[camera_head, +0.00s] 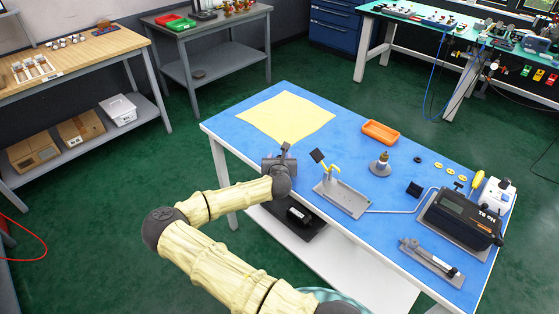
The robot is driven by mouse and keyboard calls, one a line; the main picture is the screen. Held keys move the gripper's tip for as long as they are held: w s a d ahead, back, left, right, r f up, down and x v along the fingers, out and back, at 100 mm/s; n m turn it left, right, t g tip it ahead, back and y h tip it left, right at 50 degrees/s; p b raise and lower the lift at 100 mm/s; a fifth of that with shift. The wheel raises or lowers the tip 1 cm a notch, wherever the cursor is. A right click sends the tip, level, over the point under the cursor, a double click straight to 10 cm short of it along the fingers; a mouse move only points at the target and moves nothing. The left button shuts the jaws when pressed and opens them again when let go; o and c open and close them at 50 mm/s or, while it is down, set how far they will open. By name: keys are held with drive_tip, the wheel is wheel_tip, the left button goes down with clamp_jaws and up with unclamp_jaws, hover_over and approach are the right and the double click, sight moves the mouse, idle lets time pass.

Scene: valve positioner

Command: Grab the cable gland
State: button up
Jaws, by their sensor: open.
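A small brass-coloured and dark fitting (384,156) stands upright on a round grey base (380,168) near the middle of the blue table; it looks most like the cable gland, but it is too small to be sure. My gripper (284,153) is over the table's near left edge, left of the fitting and well apart from it. The gripper is open and no object shows in it. Its fingertips are small and partly hidden by its own body.
A grey bracket plate (344,197) with a black plate and yellow clips stands between gripper and fitting. An orange tray (380,132) lies behind. A yellow sheet (286,115) lies flat at left.

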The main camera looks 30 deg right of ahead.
sight(279, 156)
idle(0.3)
clamp_jaws()
wheel_tip(279, 156, up, 10)
drive_tip(key=shift+r+p, duration=0.1)
drive_tip(key=shift+p, duration=0.2)
idle(0.4)
idle(0.4)
